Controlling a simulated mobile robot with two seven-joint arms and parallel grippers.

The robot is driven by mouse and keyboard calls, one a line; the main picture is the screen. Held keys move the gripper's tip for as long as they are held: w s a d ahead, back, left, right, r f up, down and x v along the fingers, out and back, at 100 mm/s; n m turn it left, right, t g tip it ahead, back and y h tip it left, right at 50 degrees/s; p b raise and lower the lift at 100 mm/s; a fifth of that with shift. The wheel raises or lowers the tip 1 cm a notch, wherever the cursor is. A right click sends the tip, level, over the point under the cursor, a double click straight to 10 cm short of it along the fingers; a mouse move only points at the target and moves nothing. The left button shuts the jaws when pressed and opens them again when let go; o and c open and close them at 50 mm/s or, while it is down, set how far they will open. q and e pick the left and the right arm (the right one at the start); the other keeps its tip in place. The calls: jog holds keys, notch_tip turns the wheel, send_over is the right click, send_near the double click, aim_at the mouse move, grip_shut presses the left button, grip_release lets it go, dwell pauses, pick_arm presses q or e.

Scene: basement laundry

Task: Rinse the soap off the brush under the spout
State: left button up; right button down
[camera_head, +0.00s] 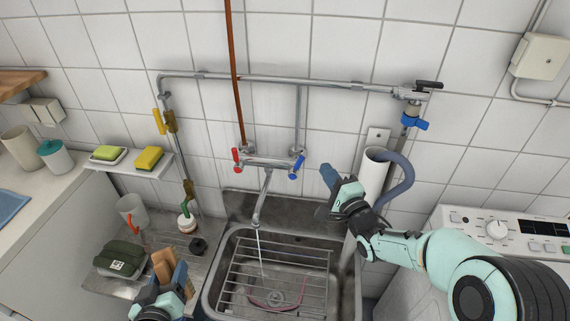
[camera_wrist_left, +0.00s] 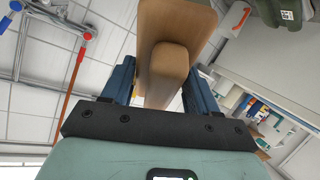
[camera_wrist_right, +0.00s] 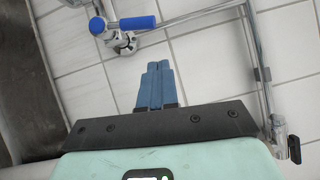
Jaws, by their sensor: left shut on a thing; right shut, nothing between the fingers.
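A wooden brush (camera_head: 162,262) is held in my left gripper (camera_head: 174,274), over the drainboard left of the sink. In the left wrist view the brush's pale brown wooden body (camera_wrist_left: 172,25) sits between the blue fingers; its bristles and any soap are not clearly visible. The chrome spout (camera_head: 264,203) reaches over the sink and a thin stream of water (camera_head: 259,247) falls from it. The brush is to the left of the stream, apart from it. My right gripper (camera_head: 329,177) is shut and empty, right of the spout; its closed fingers also show in the right wrist view (camera_wrist_right: 156,82).
The sink (camera_head: 215,295) holds a wire rack (camera_head: 310,262). A green container (camera_head: 120,258), a mug (camera_head: 131,211) and a white bottle (camera_head: 187,222) stand on the left. A shelf (camera_head: 130,167) holds sponges. A grey-blue hose (camera_head: 403,175) and white pipe (camera_head: 373,178) are near my right gripper.

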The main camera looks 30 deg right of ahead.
aim_at(302, 157)
pick_arm(q)
jog(key=shift+r, duration=0.3)
pick_arm(e)
jog(key=shift+w+a+r, duration=0.15)
jog(key=shift+w+a, duration=0.45)
jog(key=shift+w, duration=0.25)
jog(key=shift+w+a+r, duration=0.15)
jog(key=shift+w+a, duration=0.45)
jog(key=shift+w, duration=0.25)
pick_arm(q)
jog(key=shift+w+r+p, duration=0.1)
jog(key=shift+r+p, duration=0.2)
jog(key=shift+p, duration=0.1)
pick_arm(e)
jog(key=shift+w+a+r+n+g, duration=0.55)
jog(key=shift+a+r+n+g, duration=0.1)
jog(key=shift+n, duration=0.35)
pick_arm(q)
jog(key=shift+f+b, duration=0.6)
jog(key=shift+f, duration=0.1)
pick_arm(e)
jog(key=shift+w+a, duration=0.2)
jog(key=shift+a, duration=0.1)
jog(key=shift+w, duration=0.1)
